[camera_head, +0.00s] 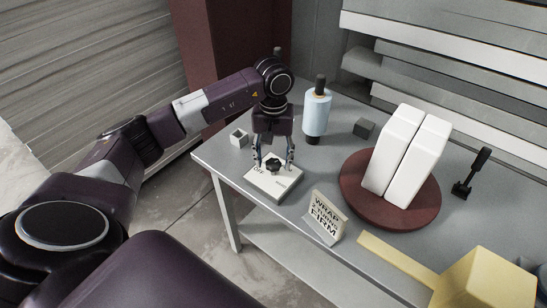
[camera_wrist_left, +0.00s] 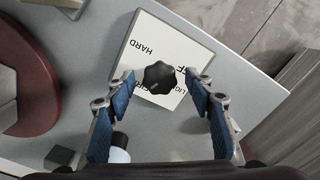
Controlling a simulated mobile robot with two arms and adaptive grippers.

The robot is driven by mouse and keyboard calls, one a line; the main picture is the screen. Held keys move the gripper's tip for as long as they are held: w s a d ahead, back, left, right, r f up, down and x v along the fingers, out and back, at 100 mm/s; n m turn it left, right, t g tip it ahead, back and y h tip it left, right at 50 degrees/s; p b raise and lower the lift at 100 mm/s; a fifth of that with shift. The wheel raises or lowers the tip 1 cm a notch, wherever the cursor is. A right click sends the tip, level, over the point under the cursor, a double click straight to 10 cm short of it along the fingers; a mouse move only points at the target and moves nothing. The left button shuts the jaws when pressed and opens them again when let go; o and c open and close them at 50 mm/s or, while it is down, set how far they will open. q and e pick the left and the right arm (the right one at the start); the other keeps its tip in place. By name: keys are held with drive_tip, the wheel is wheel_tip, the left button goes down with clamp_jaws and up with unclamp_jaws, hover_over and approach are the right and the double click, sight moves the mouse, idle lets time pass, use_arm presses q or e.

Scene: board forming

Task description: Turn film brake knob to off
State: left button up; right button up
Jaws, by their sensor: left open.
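The film brake knob (camera_head: 273,165) is black and lobed, on a white square plate (camera_head: 261,185) near the table's left front edge. In the left wrist view the knob (camera_wrist_left: 160,77) is near the middle of the plate (camera_wrist_left: 185,41). The plate carries the word HARD and a partly hidden label ending in FF; another label is partly covered. I cannot tell which label the knob points at. My left gripper (camera_head: 274,161) points down over the plate, open. In the wrist view its blue-padded fingers (camera_wrist_left: 161,82) stand either side of the knob, apparently without touching. My right gripper is not in view.
A light-blue roll with black ends (camera_head: 316,113) stands behind the gripper. A small grey open box (camera_head: 239,138) is left of it. White slabs (camera_head: 400,155) stand on a red turntable (camera_head: 352,204) to the right. A sign (camera_head: 325,217) stands at the front edge, near a yellow block (camera_head: 480,280).

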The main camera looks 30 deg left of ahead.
use_arm(q)
drive_tip(key=shift+f, duration=0.1)
drive_tip(key=c, duration=1.2)
drive_tip(key=shift+o, duration=0.2)
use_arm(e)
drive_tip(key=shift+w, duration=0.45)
